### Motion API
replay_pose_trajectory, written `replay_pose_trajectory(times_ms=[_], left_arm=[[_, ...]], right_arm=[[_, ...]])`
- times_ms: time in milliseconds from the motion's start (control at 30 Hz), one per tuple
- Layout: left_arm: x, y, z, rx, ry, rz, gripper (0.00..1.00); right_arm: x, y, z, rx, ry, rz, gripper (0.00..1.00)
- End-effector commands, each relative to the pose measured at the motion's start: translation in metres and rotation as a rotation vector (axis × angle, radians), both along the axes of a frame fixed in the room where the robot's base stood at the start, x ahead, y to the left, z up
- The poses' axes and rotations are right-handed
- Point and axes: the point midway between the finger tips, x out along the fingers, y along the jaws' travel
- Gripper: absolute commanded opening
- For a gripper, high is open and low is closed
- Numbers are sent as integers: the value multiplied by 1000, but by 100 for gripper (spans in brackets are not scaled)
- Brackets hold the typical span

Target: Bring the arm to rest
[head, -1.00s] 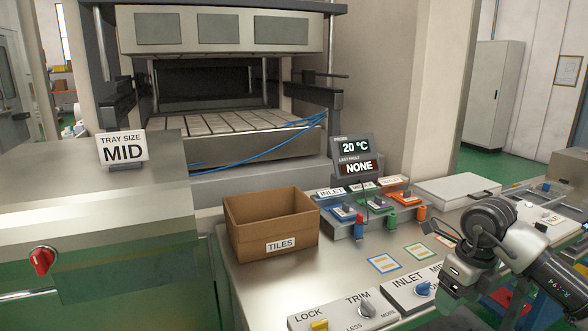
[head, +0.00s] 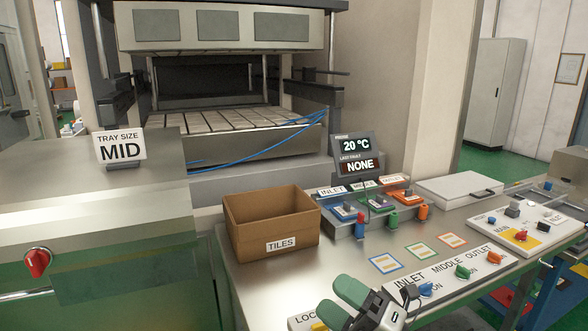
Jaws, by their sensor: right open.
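My right gripper (head: 343,302) is at the bottom of the head view, right of centre. Its two green-padded fingers are apart, with nothing seen between them. It shows in front of the lock and trim panel (head: 303,322) and hides most of it; whether it touches the panel cannot be told. Only a short dark and white part of my right arm shows behind the fingers. My left gripper is not in view.
An open cardboard box (head: 272,243) marked TILES stands on the steel table. Right of my gripper is a panel (head: 445,277) with blue, green and orange knobs. Behind are coloured modules (head: 380,205) and a display (head: 356,155). A switch panel (head: 525,230) lies at the right.

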Motion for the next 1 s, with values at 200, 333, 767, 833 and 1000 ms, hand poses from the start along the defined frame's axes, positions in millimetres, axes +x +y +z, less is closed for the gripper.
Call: replay_pose_trajectory(times_ms=[200,333,767,833,1000], left_arm=[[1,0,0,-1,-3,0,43],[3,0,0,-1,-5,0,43],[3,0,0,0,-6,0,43],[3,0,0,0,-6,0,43],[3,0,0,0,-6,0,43]], right_arm=[[4,-70,-47,496,506,-432,68],[-21,-111,-112,680,881,-697,68],[-172,-141,-245,769,1779,-1190,68],[-194,-140,-252,754,1876,-1230,68],[-236,-136,-269,705,2073,-1305,68]])
